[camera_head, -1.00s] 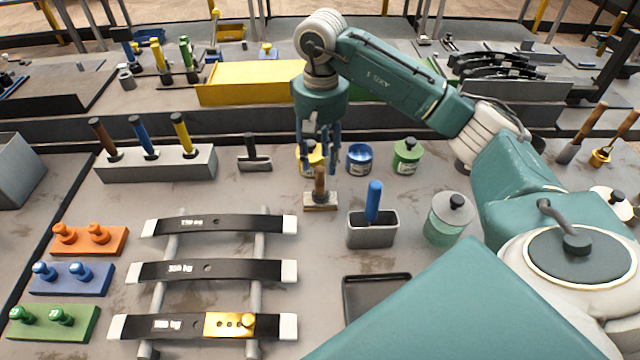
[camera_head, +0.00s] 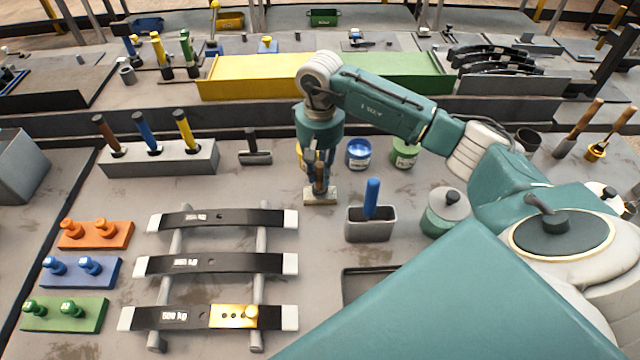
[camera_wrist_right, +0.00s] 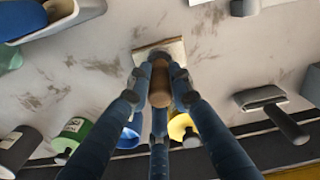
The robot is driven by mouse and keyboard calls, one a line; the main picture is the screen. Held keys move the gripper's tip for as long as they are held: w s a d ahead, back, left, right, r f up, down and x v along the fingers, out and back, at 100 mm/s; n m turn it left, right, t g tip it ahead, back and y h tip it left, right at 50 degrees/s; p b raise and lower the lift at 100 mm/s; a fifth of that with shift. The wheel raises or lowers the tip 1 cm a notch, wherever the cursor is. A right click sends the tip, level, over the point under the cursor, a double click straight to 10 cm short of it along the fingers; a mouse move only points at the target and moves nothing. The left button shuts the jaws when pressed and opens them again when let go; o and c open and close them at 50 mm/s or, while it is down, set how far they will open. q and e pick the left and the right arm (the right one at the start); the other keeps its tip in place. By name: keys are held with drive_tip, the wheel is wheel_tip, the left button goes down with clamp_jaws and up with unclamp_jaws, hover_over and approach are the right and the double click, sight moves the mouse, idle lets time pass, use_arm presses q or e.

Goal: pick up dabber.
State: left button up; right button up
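The tool that looks to be the dabber (camera_head: 320,197) has a wooden handle and a flat pale block base. It stands upright on the grey table, handle up. In the right wrist view its handle (camera_wrist_right: 160,86) rises between my fingers. My right gripper (camera_head: 319,184) points straight down over it, with its blue fingers around the handle. In the wrist view the fingertips (camera_wrist_right: 160,76) lie close on both sides of the handle; whether they touch it is not clear. The base still rests on the table. My left gripper is not in view.
A grey cup with a blue-handled tool (camera_head: 371,225) stands just right. Yellow, blue (camera_head: 359,154) and green (camera_head: 405,154) pots stand close behind. A dark-handled tool (camera_head: 255,156) is to the left. A rack of black leaf springs (camera_head: 215,265) lies in front left.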

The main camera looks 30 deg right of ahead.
clamp_jaws()
drive_tip(key=shift+r, duration=0.1)
